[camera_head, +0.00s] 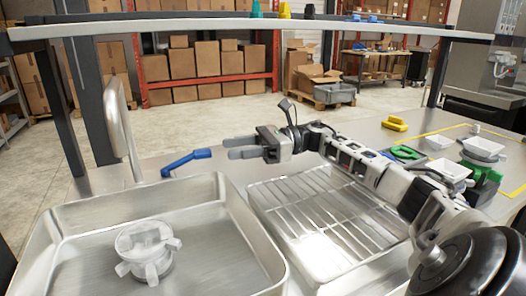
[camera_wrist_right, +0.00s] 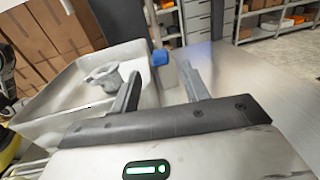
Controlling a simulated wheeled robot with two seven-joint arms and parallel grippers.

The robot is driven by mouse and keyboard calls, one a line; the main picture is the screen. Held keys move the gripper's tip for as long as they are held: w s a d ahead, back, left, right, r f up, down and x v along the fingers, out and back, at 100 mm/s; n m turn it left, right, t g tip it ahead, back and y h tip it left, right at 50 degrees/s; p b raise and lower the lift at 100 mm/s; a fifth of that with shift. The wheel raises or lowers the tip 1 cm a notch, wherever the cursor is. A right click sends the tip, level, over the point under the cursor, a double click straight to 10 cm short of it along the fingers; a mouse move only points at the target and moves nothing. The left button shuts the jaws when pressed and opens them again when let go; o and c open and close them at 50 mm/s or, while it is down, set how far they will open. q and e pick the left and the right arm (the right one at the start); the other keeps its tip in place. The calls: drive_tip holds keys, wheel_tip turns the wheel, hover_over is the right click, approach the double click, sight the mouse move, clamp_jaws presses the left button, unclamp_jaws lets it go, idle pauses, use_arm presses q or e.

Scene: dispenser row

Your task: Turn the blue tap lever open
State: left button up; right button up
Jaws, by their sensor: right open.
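The blue tap lever (camera_head: 187,162) points right from near the curved metal tap spout (camera_head: 119,130), behind the sink. Its lever end also shows as a blue block in the right wrist view (camera_wrist_right: 159,58). My right gripper (camera_head: 232,147) comes in from the right, just to the right of the lever's end, with a small gap in the head view. In the right wrist view my right gripper (camera_wrist_right: 160,70) has its two fingers apart, nothing between them, and the blue end shows beyond the fingertips. My left gripper is not in view.
A metal sink (camera_head: 215,215) holds a grey-white cup-like part (camera_head: 147,250). A wire drying rack (camera_head: 315,225) lies under my right arm. White bowls (camera_head: 447,168) and a yellow handled piece (camera_head: 395,124) are on the counter at right. A shelf edge (camera_head: 250,27) crosses above.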

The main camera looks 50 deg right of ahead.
drive_tip(key=b+v, duration=0.1)
drive_tip(key=v, duration=0.5)
drive_tip(key=shift+d, duration=0.25)
drive_tip(key=shift+s, duration=0.1)
